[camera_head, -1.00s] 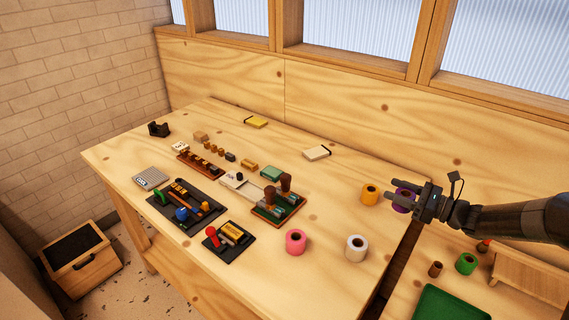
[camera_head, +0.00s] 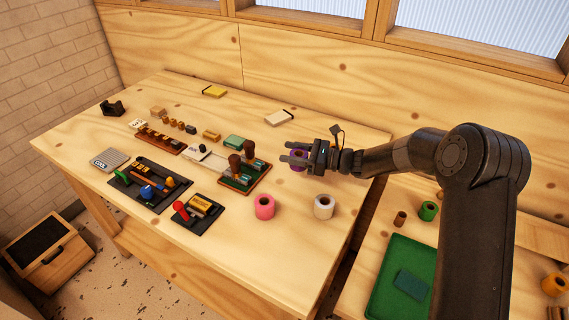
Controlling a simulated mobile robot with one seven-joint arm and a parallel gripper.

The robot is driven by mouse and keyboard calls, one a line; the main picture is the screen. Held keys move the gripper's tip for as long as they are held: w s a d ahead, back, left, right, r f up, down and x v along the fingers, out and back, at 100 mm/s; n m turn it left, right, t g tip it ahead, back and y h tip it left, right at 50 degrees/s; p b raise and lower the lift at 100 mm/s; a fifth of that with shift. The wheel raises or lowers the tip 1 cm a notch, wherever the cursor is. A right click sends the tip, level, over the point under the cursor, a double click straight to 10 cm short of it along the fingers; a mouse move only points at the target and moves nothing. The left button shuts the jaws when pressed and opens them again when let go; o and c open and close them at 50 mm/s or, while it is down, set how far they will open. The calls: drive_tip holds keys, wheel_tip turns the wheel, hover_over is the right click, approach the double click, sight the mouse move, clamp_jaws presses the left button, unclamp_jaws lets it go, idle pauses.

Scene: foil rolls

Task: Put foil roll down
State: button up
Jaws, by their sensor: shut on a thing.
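My gripper (camera_head: 291,152) is over the right part of the large wooden table (camera_head: 290,254), shut on a purple foil roll (camera_head: 299,162). The fingers cover part of the roll, and I cannot tell how high it is above the tabletop. A pink roll (camera_head: 264,207) and a white roll (camera_head: 324,207) stand upright on the table, nearer than the gripper and apart from each other. On the lower table at right are a green roll (camera_head: 428,210) and an orange roll (camera_head: 555,285).
A dark rack with brown-handled tools (camera_head: 244,172) lies just left of the gripper. A green tray (camera_head: 385,288) is on the lower table. Bare tabletop lies around the pink and white rolls.

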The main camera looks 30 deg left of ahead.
drive_tip(key=shift+s+a+f, duration=0.15)
drive_tip(key=shift+a+f, duration=0.35)
drive_tip(key=shift+a, duration=0.35)
drive_tip(key=shift+f, duration=2.05)
drive_tip(key=o, duration=1)
drive_tip(key=shift+f, duration=0.15)
drive_tip(key=shift+o, duration=0.2)
drive_tip(key=shift+r, duration=0.2)
drive_tip(key=v, duration=1.2)
